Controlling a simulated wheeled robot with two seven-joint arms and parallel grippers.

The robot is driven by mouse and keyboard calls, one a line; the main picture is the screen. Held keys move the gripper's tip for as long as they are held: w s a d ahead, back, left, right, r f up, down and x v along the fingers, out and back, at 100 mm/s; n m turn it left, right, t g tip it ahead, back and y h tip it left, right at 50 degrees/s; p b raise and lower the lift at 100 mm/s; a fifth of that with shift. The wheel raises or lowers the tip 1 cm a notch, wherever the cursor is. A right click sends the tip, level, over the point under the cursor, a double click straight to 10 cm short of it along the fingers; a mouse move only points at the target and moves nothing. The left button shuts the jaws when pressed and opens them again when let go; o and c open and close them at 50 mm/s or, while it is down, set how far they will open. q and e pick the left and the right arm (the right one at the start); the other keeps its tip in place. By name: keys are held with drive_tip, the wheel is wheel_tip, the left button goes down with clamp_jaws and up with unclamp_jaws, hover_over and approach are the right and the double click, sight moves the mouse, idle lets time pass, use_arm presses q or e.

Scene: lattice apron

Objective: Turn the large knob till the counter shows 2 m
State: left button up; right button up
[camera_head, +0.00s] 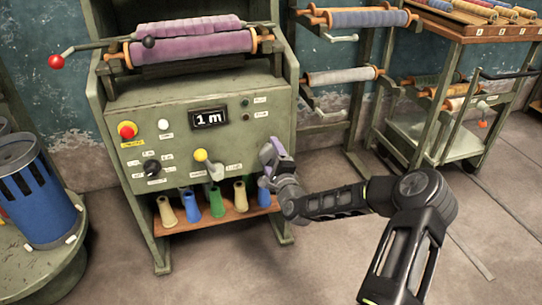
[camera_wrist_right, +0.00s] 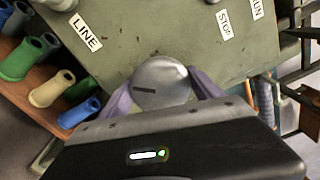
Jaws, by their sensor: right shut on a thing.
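The counter (camera_head: 209,118) on the green machine's front panel reads "1 m". My right gripper (camera_head: 274,156) is at the right side of the panel, its arm coming in from the lower right. In the right wrist view, its purple fingers (camera_wrist_right: 163,92) are on both sides of a round grey knob (camera_wrist_right: 161,72) with a dark slot mark, and are shut on it. In the head view this knob is hidden behind the gripper. My left gripper is not in view.
The panel (camera_head: 180,110) also bears a red button (camera_head: 127,130), a black knob (camera_head: 152,168) and a yellow-tipped lever (camera_head: 201,156). Below is a wooden shelf (camera_head: 183,226) with several coloured cones. A purple roll (camera_head: 190,47) lies on top. A blue bin (camera_head: 37,195) stands left.

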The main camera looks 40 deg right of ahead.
drive_tip(key=shift+d+m, duration=0.1)
drive_tip(key=shift+m, duration=0.4)
drive_tip(key=shift+f, duration=0.1)
drive_tip(key=o, duration=1.4)
drive_tip(key=shift+s, duration=0.15)
drive_tip(key=p+v, duration=0.1)
drive_tip(key=v, duration=0.6)
drive_tip(key=shift+s+a+p, duration=0.2)
drive_tip(key=shift+s+p, duration=0.05)
drive_tip(key=shift+p, duration=0.1)
